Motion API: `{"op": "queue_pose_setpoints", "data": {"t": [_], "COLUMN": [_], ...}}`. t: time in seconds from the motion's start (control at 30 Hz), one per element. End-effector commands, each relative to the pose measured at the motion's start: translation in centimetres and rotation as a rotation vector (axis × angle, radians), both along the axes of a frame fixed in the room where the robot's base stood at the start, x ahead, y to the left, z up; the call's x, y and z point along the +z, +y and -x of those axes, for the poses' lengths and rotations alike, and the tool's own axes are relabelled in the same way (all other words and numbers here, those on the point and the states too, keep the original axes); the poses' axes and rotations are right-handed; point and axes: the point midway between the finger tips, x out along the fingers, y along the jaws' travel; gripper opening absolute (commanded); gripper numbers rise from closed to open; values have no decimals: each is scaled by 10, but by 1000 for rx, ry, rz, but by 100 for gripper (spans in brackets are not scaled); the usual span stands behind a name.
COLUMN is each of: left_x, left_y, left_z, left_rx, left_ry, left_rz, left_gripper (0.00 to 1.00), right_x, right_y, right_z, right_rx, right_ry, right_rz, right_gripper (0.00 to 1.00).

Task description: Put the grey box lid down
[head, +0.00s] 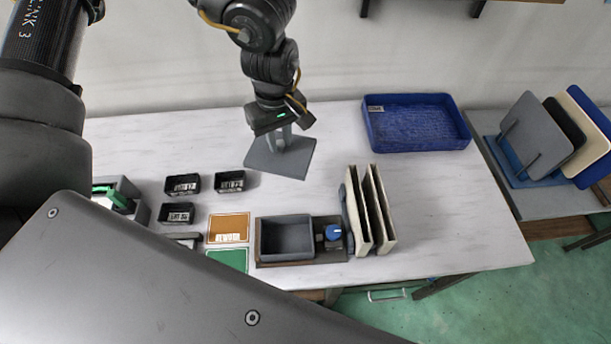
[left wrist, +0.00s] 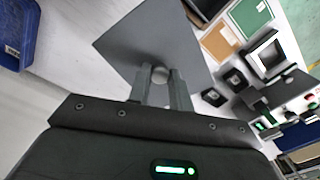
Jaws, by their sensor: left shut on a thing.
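My left gripper (head: 280,138) is shut on the knob of the grey box lid (head: 297,158), a flat grey square plate, over the back middle of the white table. In the left wrist view the two fingers (left wrist: 160,88) close on the round knob, and the lid (left wrist: 135,45) spreads out beyond them. I cannot tell whether the lid touches the table or hangs just above it. The open grey box (head: 287,238) sits at the table's front, with no lid on it. My right gripper is not in view.
A blue tray (head: 417,145) stands at the back right. Upright cream panels (head: 377,210) stand right of a blue knob (head: 333,232). Small black bins (head: 182,184) and an orange card (head: 229,228) lie front left of the lid. The table right of the panels is clear.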

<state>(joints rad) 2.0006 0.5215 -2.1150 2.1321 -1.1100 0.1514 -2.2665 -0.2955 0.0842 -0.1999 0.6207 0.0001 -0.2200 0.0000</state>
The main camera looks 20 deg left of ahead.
Motion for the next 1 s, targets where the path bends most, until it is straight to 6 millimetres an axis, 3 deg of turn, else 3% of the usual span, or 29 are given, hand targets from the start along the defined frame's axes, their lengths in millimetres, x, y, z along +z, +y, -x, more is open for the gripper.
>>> {"op": "queue_pose_setpoints", "data": {"t": [0.3,0.53,0.83,1.0], "left_x": [-43,-59,-60,-71], "left_y": [-30,-44,-46,-33], "left_z": [57,85,88,63], "left_rx": [151,287,336,346], "left_ry": [35,10,-1,2], "left_rz": [-16,-9,-2,-3], "left_gripper": [0,0,0,0], "right_x": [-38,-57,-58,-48], "right_y": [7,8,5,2], "right_z": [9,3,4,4], "right_rx": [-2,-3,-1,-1], "right_ry": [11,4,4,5], "right_rz": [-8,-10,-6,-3], "right_gripper": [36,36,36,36]}}
